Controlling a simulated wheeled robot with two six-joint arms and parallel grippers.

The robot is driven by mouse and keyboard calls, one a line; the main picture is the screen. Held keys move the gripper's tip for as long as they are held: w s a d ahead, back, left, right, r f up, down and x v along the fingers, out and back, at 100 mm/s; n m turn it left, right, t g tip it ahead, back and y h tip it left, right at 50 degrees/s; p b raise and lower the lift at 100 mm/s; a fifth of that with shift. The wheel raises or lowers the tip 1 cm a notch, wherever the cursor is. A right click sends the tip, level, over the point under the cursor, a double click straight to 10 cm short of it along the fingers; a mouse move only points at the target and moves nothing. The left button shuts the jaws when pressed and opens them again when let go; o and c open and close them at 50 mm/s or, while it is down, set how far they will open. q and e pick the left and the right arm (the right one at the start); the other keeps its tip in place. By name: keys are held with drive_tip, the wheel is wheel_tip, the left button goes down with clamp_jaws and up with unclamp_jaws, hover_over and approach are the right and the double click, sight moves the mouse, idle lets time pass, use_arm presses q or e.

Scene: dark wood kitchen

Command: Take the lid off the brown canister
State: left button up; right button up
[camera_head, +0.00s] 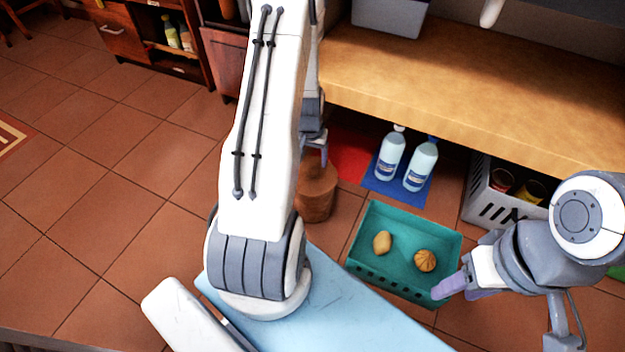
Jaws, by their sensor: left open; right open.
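The brown canister (316,203) stands upright on the floor, just right of my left arm, which hides part of it. Its top is partly covered by my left gripper, and I cannot make out the lid clearly from the body. My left gripper (316,152) points down at the canister's top with its jaws open; whether the fingers touch the lid cannot be told. My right gripper (452,287) is open and empty, at the right edge of the teal basket, away from the canister.
A teal basket (361,236) holding two small tan items stands right of the canister. Two bottles (390,156) (421,165) stand on a blue mat behind. A white crate (483,205) is at right, under a wooden counter (450,80). The tiled floor at left is free.

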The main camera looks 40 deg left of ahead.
sight(313, 170)
use_arm(q)
drive_tip(key=f+b, duration=0.1)
drive_tip(key=f, duration=0.1)
drive_tip(key=f+b, duration=0.3)
drive_tip(key=f, duration=0.1)
drive_tip(key=shift+w+a+b, duration=0.15)
drive_tip(key=shift+w+b, duration=0.15)
drive_tip(key=shift+w, duration=0.05)
drive_tip(key=shift+r, duration=0.2)
clamp_jaws()
